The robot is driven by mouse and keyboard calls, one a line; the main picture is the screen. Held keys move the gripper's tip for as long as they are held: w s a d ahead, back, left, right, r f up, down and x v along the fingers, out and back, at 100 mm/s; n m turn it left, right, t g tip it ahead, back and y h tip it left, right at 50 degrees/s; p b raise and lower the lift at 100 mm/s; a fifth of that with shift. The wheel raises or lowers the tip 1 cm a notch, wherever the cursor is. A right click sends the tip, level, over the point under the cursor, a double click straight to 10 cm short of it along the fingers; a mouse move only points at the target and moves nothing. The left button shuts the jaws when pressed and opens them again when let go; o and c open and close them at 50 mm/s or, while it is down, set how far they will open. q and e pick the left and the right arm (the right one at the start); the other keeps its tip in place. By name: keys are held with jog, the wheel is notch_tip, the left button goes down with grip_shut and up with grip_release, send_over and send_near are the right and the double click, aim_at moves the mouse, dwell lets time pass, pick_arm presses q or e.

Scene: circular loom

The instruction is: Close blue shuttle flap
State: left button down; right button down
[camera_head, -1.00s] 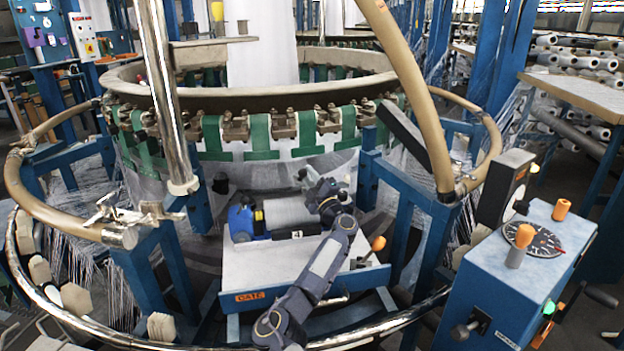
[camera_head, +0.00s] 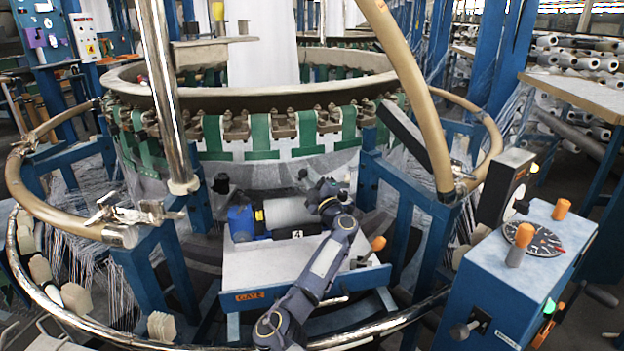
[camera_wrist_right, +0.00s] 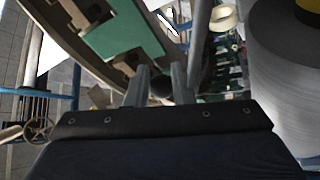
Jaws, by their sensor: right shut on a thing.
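The blue shuttle (camera_head: 241,223) sits inside the loom ring in the head view, with a pale bobbin (camera_head: 289,211) to its right. In the wrist view the bobbin (camera_wrist_right: 285,85) fills the right side. My right gripper (camera_head: 308,185) is just behind and right of the bobbin. Its two fingers (camera_wrist_right: 160,86) stand close together in the wrist view, with a dark round part (camera_wrist_right: 161,88) showing between them. The gripper is shut on this part; I cannot tell whether it is the flap. My forearm and wrist cover the bobbin's right end. My left gripper does not show.
A pale gate plate (camera_head: 276,268) lies under my forearm. Blue posts (camera_head: 408,190) and a curved tan tube (camera_head: 418,100) stand right of it. A steel pole (camera_head: 166,90) rises at left. A blue control box (camera_head: 520,285) is at the front right.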

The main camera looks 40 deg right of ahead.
jog(key=shift+w+a+r+n+y, duration=0.15)
jog(key=shift+w+a+y, duration=0.15)
jog(key=shift+a, duration=0.25)
jog(key=shift+w+a+r+n+y, duration=0.15)
jog(key=shift+w+a+y, duration=0.15)
jog(key=shift+a, duration=0.2)
jog(key=c, duration=1.2)
grip_release()
jog(key=shift+s, duration=0.1)
jog(key=shift+o, duration=0.3)
jog(key=shift+f, duration=0.1)
jog(key=shift+s+d+h, duration=0.4)
jog(key=shift+s+d, duration=0.05)
jog(key=shift+d, duration=0.25)
jog(key=s+r+p, duration=0.2)
jog(key=s+p, duration=0.1)
jog(key=s, duration=0.6)
jog(key=shift+h, duration=0.4)
